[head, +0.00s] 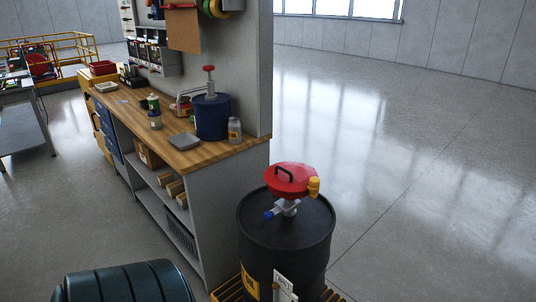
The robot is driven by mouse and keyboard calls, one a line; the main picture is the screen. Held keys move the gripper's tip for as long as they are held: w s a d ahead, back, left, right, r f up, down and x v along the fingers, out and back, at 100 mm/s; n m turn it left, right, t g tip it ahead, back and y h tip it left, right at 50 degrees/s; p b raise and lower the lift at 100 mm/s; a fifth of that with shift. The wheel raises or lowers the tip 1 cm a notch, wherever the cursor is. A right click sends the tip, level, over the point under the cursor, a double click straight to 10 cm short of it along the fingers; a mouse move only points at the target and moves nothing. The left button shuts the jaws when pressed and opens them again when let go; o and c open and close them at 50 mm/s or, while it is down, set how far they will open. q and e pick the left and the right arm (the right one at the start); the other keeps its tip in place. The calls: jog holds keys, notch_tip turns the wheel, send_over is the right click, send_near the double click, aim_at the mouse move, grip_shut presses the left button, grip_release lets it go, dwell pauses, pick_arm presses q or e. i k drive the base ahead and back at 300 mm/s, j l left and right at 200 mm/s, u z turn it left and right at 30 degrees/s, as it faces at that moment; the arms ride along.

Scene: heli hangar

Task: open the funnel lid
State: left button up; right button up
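A red funnel lid (289,179) with a black handle (284,174) sits above a black drum (287,238) at the lower middle right. The lid looks closed over the funnel, and the funnel body beneath it is mostly hidden. A yellow fitting (314,187) is at the lid's right edge. A grey fitting with a blue end (270,214) shows under the lid on the drum's top. Neither of my grippers is in view.
The drum stands on a yellow-and-black base (225,291). A wooden workbench (205,155) with a blue container (212,117) and small bottles is close to its left. A dark teal ribbed object (128,284) is at bottom left. The floor to the right is clear.

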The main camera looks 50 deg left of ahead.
aim_at(291, 170)
jog(key=u, duration=1.6)
